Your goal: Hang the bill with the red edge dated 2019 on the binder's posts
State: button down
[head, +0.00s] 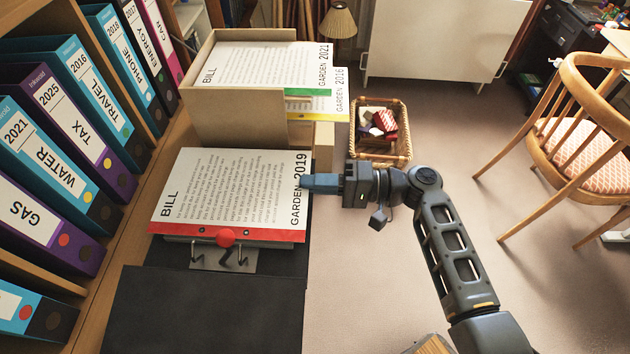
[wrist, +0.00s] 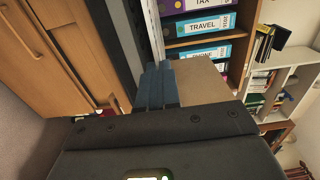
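The bill (head: 230,190) with the red edge reads GARDEN 2019. It lies flat over the open black binder (head: 205,305), its red edge (head: 275,235) facing the near side. My gripper (head: 308,182) is shut on the bill's right edge near the date. In the wrist view its blue fingers (wrist: 156,86) are close together at the pale sheet edge. The height of the bill above the binder is hard to tell.
A cardboard tray (head: 235,118) behind holds GARDEN bills with green (head: 308,92) and yellow (head: 322,117) edges. Upright binders (head: 50,165) fill the shelf at left. A wicker basket (head: 400,150) stands on the floor, with a chair (head: 570,150) at right. Floor at right is open.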

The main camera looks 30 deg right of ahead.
jog(key=shift+f, duration=0.2)
dwell(0.3)
jog(key=c, duration=1.8)
grip_release()
jog(key=shift+o, duration=0.7)
jog(key=shift+s+d, duration=0.15)
jog(key=shift+d, duration=0.05)
jog(key=shift+v, duration=1.5)
jog(key=shift+o, duration=1.4)
